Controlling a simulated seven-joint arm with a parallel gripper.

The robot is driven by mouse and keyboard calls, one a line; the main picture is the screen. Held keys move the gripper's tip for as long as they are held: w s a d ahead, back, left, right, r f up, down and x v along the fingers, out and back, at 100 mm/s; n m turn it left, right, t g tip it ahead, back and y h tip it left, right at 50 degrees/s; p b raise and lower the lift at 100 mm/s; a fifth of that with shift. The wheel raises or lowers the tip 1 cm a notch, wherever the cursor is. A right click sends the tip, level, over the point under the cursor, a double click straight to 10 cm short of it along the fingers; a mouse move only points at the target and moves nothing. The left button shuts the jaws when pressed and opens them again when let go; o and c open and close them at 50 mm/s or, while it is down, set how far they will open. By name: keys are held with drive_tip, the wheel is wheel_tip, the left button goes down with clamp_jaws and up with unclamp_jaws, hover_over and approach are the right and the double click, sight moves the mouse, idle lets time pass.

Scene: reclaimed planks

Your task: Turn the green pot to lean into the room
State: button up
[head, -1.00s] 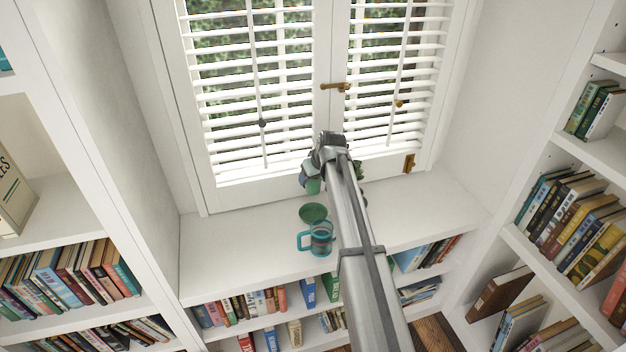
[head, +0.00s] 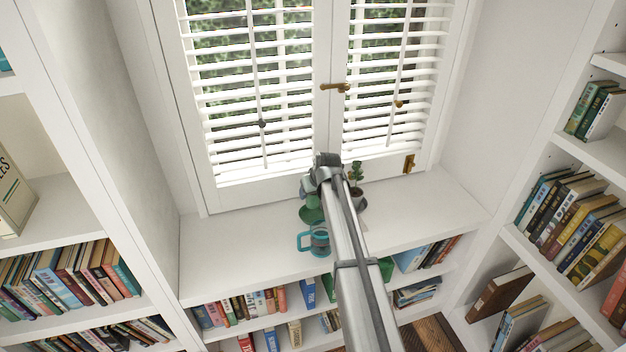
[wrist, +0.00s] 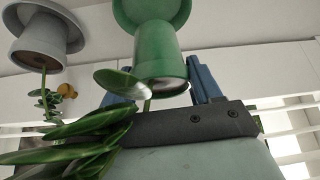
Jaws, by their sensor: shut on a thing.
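The green pot (head: 313,203) is on the white sill, in line with its round green saucer (head: 307,216). In the wrist view, which shows things upside down, the green pot (wrist: 158,55) is between the two blue fingers of my gripper (wrist: 162,90), with the wide saucer beyond its base. Whether the pot rests fully on the saucer is hard to tell. Long green leaves (wrist: 75,140) spread to the left in the wrist view. My gripper (head: 310,192) is shut on the pot, and the arm hides part of it in the head view.
A teal mug (head: 315,242) stands just in front of the saucer, near the sill edge. A small plant in a grey pot (head: 358,197) stands right of the arm; its grey pot (wrist: 38,38) also shows in the wrist view. The sill's left part (head: 235,245) is clear; shuttered windows are behind.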

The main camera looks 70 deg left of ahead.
sight(313, 202)
drive_tip(key=shift+f, duration=2.5)
drive_tip(key=o, duration=1.5)
drive_tip(key=shift+c, duration=0.2)
drive_tip(key=shift+d, duration=0.1)
drive_tip(key=v, duration=1.3)
drive_tip(key=shift+r, duration=0.35)
